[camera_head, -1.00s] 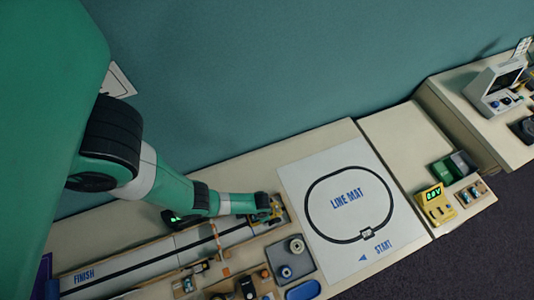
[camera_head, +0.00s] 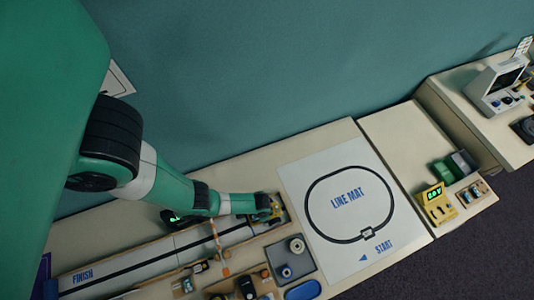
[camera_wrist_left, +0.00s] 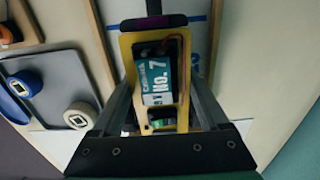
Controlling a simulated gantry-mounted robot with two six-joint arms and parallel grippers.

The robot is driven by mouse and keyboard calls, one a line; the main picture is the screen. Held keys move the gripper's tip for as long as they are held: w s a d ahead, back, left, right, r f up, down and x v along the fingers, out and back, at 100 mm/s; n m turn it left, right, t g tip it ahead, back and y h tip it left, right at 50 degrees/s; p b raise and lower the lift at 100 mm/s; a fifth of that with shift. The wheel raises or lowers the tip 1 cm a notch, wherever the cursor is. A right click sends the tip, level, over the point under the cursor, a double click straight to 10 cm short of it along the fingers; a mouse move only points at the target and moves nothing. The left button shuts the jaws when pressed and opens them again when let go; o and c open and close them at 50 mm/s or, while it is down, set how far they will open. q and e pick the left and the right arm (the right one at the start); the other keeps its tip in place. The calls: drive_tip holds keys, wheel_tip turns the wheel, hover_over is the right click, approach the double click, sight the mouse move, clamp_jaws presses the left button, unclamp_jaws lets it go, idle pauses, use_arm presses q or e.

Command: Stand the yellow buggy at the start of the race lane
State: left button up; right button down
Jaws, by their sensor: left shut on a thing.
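The yellow buggy (camera_wrist_left: 184,50) sits between the two fingers of my left gripper (camera_wrist_left: 160,95) in the left wrist view. It has a yellow frame and a teal and dark block marked "No. 7". In the head view the buggy (camera_head: 276,209) shows at the lane's right end, partly hidden by my left gripper (camera_head: 265,208), which is shut on it. The race lane (camera_head: 150,262) is a pale board with a black centre line, marked "FINISH" at its left end. I cannot tell whether the buggy's wheels touch the lane. My right gripper is not in view.
A grey tray with round rolls (camera_head: 289,258) and a blue oval dish (camera_head: 303,290) lie in front of the lane's right end. The line mat (camera_head: 348,197) lies to the right.

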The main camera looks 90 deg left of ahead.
use_arm(q)
drive_tip(key=shift+f+b, duration=0.7)
idle(1.2)
drive_tip(key=o, duration=1.1)
drive_tip(key=shift+r, duration=0.1)
wheel_tip(320, 180, up, 12)
drive_tip(key=p, duration=1.1)
drive_tip(key=shift+f, duration=0.3)
